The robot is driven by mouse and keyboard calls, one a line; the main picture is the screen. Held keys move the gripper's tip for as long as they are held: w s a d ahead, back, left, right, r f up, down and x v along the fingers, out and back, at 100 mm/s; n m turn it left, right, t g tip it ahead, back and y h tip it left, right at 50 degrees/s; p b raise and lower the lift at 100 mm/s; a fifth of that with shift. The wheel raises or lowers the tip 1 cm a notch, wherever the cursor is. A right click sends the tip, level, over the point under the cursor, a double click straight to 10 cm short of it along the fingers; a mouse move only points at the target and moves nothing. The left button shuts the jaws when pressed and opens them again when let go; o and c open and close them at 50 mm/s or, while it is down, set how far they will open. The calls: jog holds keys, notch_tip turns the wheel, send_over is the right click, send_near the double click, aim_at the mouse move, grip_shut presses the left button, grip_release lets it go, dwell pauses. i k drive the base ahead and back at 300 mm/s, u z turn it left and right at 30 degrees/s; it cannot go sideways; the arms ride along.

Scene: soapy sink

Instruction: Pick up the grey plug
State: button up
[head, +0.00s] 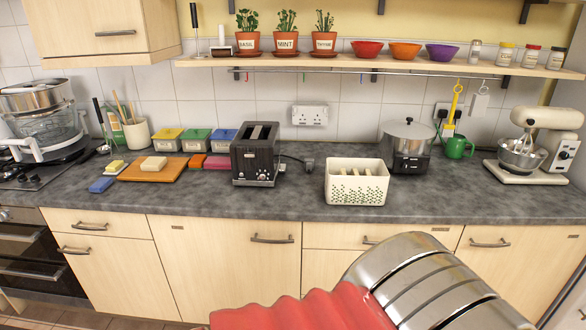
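A dark grey plug (309,163) rests on the worktop near the tiled wall, just right of the black toaster (256,154). A dark cable runs between the plug and the toaster's side. The plug is small in this view, so its pins cannot be made out. A white double wall socket (310,116) is on the tiles above it, with nothing plugged in. A red and silver ribbed part, apparently of my arm, fills the bottom right. My gripper is not in view.
A cream patterned bread bin (357,182) stands right of the plug, nearer the front edge. A metal slow cooker (408,146) is behind it to the right. A shelf (400,68) with pots and bowls overhangs. Worktop (294,197) between toaster and bin is clear.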

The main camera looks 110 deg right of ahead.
aim_at(309, 162)
jog(key=i, duration=0.5)
jog(key=z, duration=3.8)
jog(key=i, duration=0.45)
jog(key=u, duration=0.15)
